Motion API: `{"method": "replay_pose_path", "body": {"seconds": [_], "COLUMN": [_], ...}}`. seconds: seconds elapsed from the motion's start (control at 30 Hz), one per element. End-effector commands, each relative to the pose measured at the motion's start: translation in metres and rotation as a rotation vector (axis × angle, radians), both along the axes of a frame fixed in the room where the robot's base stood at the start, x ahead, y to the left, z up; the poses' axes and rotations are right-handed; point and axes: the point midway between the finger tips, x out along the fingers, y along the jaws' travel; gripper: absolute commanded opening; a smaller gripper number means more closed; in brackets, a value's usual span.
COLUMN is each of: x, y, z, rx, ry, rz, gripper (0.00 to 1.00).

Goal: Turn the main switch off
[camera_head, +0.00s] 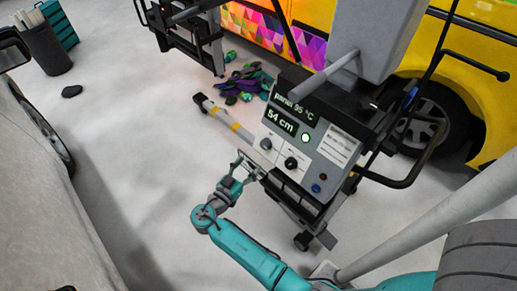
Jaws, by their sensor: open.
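A grey control panel (283,144) on a wheeled machine stands at the centre, tilted in the picture. It has a display reading "panel 95 °C" and "54 cm" (281,119). Below are two dark rotary knobs, a left one (266,144) and a right one (291,163), a lit green button (305,138), a blue button (316,188) and a small reddish button (323,177). I cannot read which control is the main switch. My gripper (252,165) is open and empty, just left of and below the knobs in the picture. I cannot tell whether it touches the panel.
A bar with a yellow band (224,119) sticks out left of the panel. Dark handle bars (420,160) stand at right. A yellow vehicle (490,100) is behind, with coloured scraps (245,83) on the floor. A pale vehicle (40,190) stands left.

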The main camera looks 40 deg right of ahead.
Motion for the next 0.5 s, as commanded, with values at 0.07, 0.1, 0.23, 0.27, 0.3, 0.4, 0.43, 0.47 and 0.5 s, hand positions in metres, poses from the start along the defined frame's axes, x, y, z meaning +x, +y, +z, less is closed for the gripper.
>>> {"method": "replay_pose_path", "body": {"seconds": [0.07, 0.1, 0.23, 0.27, 0.3, 0.4, 0.43, 0.47, 0.5], "x": [0.003, 0.005, 0.010, 0.012, 0.013, 0.017, 0.018, 0.018, 0.019], "y": [-0.015, -0.021, -0.045, -0.049, -0.056, -0.069, -0.072, -0.075, -0.078], "z": [0.000, 0.000, 0.000, 0.000, 0.000, 0.000, 0.000, 0.000, 0.000], "rx": [0.001, 0.001, 0.001, 0.001, 0.001, 0.002, 0.002, 0.002, 0.001], "ry": [0.000, 0.000, 0.000, 0.000, 0.001, 0.001, 0.001, 0.001, 0.002], "rz": [-0.005, -0.003, -0.004, -0.003, -0.003, -0.002, -0.001, 0.000, -0.001], "gripper": [0.67, 0.67, 0.67, 0.67, 0.67, 0.67, 0.67, 0.67, 0.67]}}
